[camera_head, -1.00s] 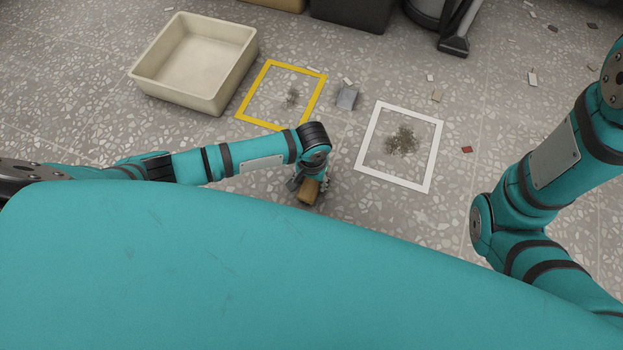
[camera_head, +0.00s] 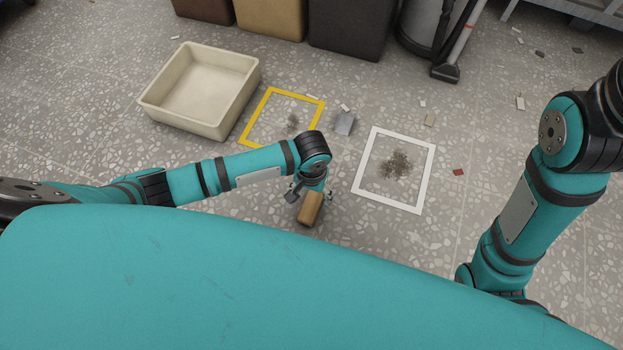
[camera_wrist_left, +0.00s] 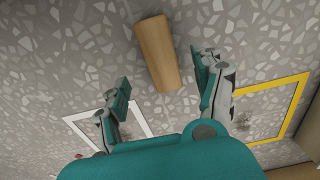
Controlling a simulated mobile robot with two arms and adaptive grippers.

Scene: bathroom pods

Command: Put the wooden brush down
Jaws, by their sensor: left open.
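The wooden brush (camera_head: 311,208) is a light brown block on the speckled floor, just in front of my left gripper (camera_head: 310,194) in the head view. In the left wrist view the brush (camera_wrist_left: 157,54) lies between and beyond the two spread fingers of the left gripper (camera_wrist_left: 163,85). Gaps show between the brush and both fingers, so the gripper is open and not holding it. The brush's underside is hidden. My right arm is at the right of the head view, but its gripper is out of frame.
A cream tub (camera_head: 146,101) stands at the left. A yellow frame (camera_head: 262,105) and a white frame (camera_head: 430,172) on the floor surround dark debris. A grey dustpan-like piece (camera_head: 344,123) lies between them. Bins (camera_head: 350,28) and a vacuum (camera_head: 430,35) stand behind. Small chips are scattered right.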

